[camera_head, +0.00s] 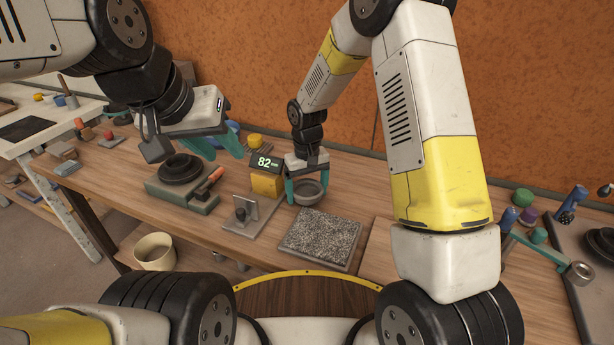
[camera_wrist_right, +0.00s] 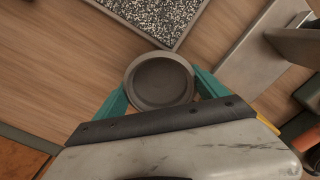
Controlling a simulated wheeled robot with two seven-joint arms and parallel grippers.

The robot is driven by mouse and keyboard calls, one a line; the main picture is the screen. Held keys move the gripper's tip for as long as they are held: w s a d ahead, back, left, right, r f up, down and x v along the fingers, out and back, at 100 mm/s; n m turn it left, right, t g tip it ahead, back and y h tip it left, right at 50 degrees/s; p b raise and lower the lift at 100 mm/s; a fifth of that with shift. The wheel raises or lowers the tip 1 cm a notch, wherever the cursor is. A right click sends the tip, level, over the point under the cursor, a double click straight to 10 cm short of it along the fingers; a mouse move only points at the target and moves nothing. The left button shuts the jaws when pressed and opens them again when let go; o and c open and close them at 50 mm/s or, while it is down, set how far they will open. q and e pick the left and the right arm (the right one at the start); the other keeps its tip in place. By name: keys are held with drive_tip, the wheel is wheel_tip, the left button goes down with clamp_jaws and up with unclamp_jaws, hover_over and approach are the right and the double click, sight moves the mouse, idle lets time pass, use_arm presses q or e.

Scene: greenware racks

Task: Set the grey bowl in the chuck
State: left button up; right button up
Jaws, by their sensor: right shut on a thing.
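The grey bowl (camera_head: 309,192) is small, round and upright. It sits between the teal fingers of my right gripper (camera_head: 306,193), behind the speckled slab. The right wrist view shows the bowl (camera_wrist_right: 160,82) from above, empty, with the fingers of my right gripper (camera_wrist_right: 161,92) shut on its sides. I cannot tell whether it touches the bench. The chuck appears to be the black round piece (camera_head: 181,167) on a grey-green base at the left, with nothing visible in it. My left gripper (camera_head: 226,157) is open and empty, above and right of the chuck.
Between bowl and chuck stand a grey metal bracket (camera_head: 240,212) and a yellow block (camera_head: 266,184) with a display reading 82. An orange-handled tool (camera_head: 208,182) lies beside the chuck. The speckled slab (camera_head: 321,238) lies in front. A cream bucket (camera_head: 155,251) stands below the bench edge.

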sight(306, 190)
drive_tip(key=shift+r, duration=0.45)
drive_tip(key=r, duration=0.1)
drive_tip(key=s+r, duration=0.1)
drive_tip(key=shift+a+r, duration=0.15)
drive_tip(key=shift+r, duration=0.25)
drive_tip(key=s+a, duration=0.1)
drive_tip(key=s, duration=0.3)
drive_tip(key=s+a, duration=0.2)
drive_tip(key=s, duration=0.3)
drive_tip(key=s+a+r, duration=0.1)
drive_tip(key=s, duration=0.4)
drive_tip(key=shift+a+r, duration=0.1)
drive_tip(key=shift+a, duration=0.1)
drive_tip(key=shift+s+a, duration=0.1)
drive_tip(key=shift+s, duration=0.15)
